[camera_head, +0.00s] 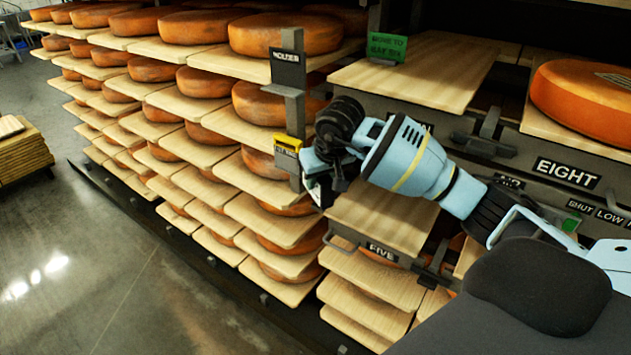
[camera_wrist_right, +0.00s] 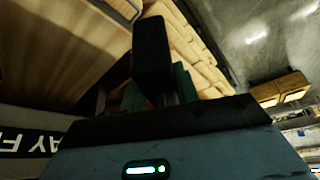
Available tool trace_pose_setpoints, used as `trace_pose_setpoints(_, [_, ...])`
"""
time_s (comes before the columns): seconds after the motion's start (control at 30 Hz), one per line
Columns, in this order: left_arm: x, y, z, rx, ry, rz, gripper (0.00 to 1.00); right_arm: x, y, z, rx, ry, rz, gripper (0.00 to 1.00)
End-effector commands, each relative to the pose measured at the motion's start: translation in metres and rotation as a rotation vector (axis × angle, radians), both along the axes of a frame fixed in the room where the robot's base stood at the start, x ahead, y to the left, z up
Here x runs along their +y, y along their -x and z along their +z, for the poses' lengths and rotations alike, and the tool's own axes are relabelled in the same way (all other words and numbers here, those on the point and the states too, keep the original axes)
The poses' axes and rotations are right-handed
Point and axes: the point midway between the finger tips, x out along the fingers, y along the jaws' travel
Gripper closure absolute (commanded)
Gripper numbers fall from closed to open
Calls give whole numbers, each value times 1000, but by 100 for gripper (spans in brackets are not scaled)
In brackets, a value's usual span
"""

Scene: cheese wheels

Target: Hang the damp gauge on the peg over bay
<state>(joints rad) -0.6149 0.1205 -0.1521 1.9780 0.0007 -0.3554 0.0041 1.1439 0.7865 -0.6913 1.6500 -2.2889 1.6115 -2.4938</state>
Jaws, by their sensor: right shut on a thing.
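My right gripper (camera_head: 318,182) reaches in from the right in the head view, in front of the shelf post beside bay five. It is shut on a small dark thing with a pale patch, probably the damp gauge, mostly hidden by the gripper. In the right wrist view a black finger (camera_wrist_right: 152,58) stands over a dark green part (camera_wrist_right: 184,82) of the held thing; its face does not show. A dark peg-like bracket (camera_head: 489,128) juts from the shelf front left of the EIGHT label. My left gripper is not in view.
A grey post (camera_head: 294,108) with a dark sign and a yellow tag (camera_head: 287,142) stands close to the gripper. Cheese wheels on boards (camera_head: 240,120) fill the left racks. The FIVE label (camera_head: 382,251) is below the arm. A board stack (camera_head: 22,150) stands across open floor.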

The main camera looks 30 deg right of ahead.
Motion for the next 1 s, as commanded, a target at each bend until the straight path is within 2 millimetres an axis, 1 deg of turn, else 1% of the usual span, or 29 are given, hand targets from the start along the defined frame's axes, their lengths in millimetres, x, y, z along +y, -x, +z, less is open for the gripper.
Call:
trace_pose_setpoints(0.1, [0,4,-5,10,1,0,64,-5,-2,-6,2,-1,-1,96])
trace_pose_setpoints(0.3, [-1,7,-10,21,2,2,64,-11,-4,-10,2,1,-2,96])
trace_pose_setpoints(1.0, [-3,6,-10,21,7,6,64,-12,-5,-12,0,0,-1,96])
